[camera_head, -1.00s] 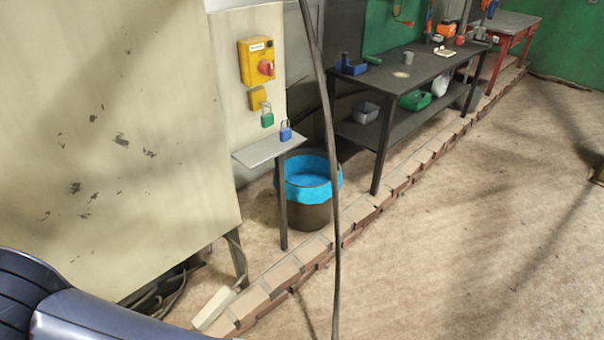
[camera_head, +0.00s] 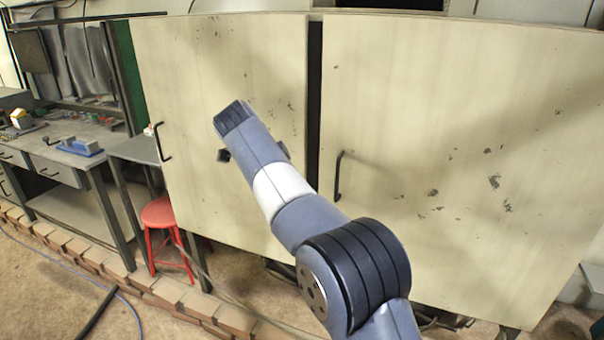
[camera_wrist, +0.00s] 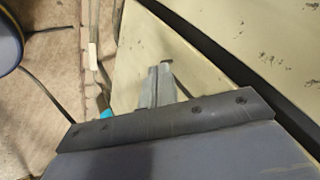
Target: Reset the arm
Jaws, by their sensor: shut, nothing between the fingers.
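My arm (camera_head: 281,190) shows in the head view, reaching from the bottom right up and left in front of the pale cabinet doors. It has grey-blue links, a white band and dark ribbed joint covers. My gripper is in the wrist view (camera_wrist: 160,72), with its two grey fingers together and nothing between them. A pale cabinet panel lies behind the fingers there. I cannot make out the fingers in the head view, and I cannot tell how far they are from the panel.
A left cabinet door (camera_head: 220,60) and a right cabinet door (camera_head: 440,90) have dark handles and a dark gap between them. A red stool (camera_head: 160,212), a workbench (camera_head: 75,200) and a low brick edging (camera_head: 110,262) are at left. Carpet-like floor is open at bottom left.

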